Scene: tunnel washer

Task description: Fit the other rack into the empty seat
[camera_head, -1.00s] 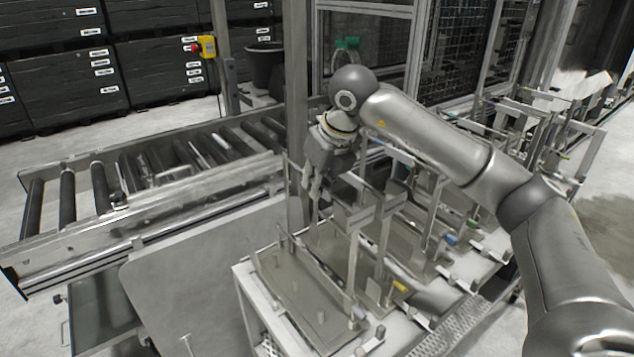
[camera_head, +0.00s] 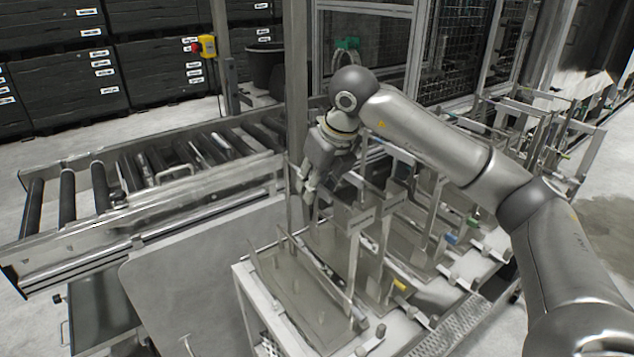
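My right gripper (camera_head: 306,192) hangs from the arm coming in from the right, fingers down, beside the grey post and above the back of the white stand. I see nothing clearly held in it, and its finger gap is too small to judge. On the stand, the nearest seat is a grey plate (camera_head: 290,283) with small pins and no tall frame standing on its middle. To its right several metal racks (camera_head: 382,250) stand upright in a row, with yellow, blue and green tags at their feet. My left gripper is out of view.
A roller conveyor (camera_head: 68,190) runs at the left, with metal pieces and a handle (camera_head: 175,172) among its rollers. The grey post (camera_head: 297,110) stands close to the gripper. A mesh fence (camera_head: 375,50) is behind. A flat grey panel (camera_head: 190,275) lies left of the stand.

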